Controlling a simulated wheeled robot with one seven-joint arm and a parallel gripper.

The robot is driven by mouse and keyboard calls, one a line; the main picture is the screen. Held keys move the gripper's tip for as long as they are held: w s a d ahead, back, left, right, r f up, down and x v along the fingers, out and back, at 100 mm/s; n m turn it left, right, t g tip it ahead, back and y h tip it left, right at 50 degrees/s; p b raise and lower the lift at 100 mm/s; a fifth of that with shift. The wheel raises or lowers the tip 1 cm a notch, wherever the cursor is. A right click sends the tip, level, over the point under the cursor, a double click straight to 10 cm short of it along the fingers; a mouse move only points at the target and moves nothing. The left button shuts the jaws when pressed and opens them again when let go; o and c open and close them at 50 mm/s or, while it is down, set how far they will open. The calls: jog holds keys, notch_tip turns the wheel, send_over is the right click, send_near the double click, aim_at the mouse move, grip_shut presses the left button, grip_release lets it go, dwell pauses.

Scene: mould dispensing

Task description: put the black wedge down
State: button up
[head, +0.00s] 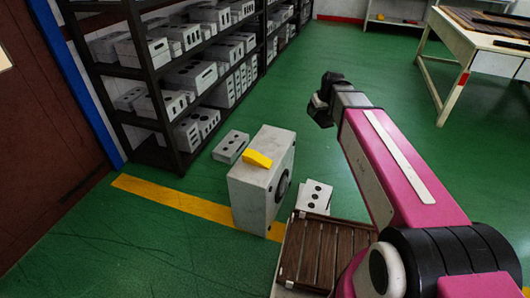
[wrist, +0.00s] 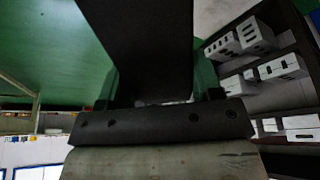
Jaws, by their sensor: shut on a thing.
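The black wedge (wrist: 140,45) fills the upper middle of the wrist view as a broad dark slab. My gripper (wrist: 157,88) is shut on it, with a finger at either side. In the head view my gripper (head: 322,104) is raised over the green floor, to the right of the shelf rack. There the dark wedge and the dark fingers merge, so the wedge's outline is hard to tell. A yellow wedge (head: 257,159) lies on top of a large light-grey mould block (head: 247,192), lower left of my gripper and apart from it.
A black rack (head: 160,72) with several grey moulds stands at the left. Smaller moulds (head: 231,147) (head: 314,197) sit near the large block. A brown slatted pallet (head: 318,250) is at the bottom. A pale table (head: 455,40) stands far right. Green floor between is clear.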

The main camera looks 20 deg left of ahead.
jog(key=s+a+f+n+g, duration=0.1)
jog(key=s+a+f+n, duration=0.2)
jog(key=a, duration=0.6)
jog(key=s+a+f+n+g+y, duration=0.1)
jog(key=s+a+f+n, duration=0.2)
jog(key=a, duration=0.7)
jog(key=s+a+f+n+y, duration=0.1)
jog(key=s+a+f+n, duration=0.2)
jog(key=s+a+f, duration=0.3)
jog(key=shift+s+a+n+g, duration=0.15)
jog(key=shift+a+n+g, duration=0.2)
jog(key=shift+a, duration=1.75)
jog(key=shift+w+f, duration=0.25)
jog(key=shift+w, duration=0.05)
send_over(259, 150)
jog(key=d, duration=0.2)
jog(key=f, duration=0.6)
jog(key=shift+s+a+f, duration=0.15)
jog(key=shift+a, duration=0.1)
jog(key=shift+d+f, duration=0.1)
jog(key=shift+f, duration=1.95)
jog(key=o, duration=1.1)
jog(key=shift+f, duration=0.15)
jog(key=shift+c, duration=0.2)
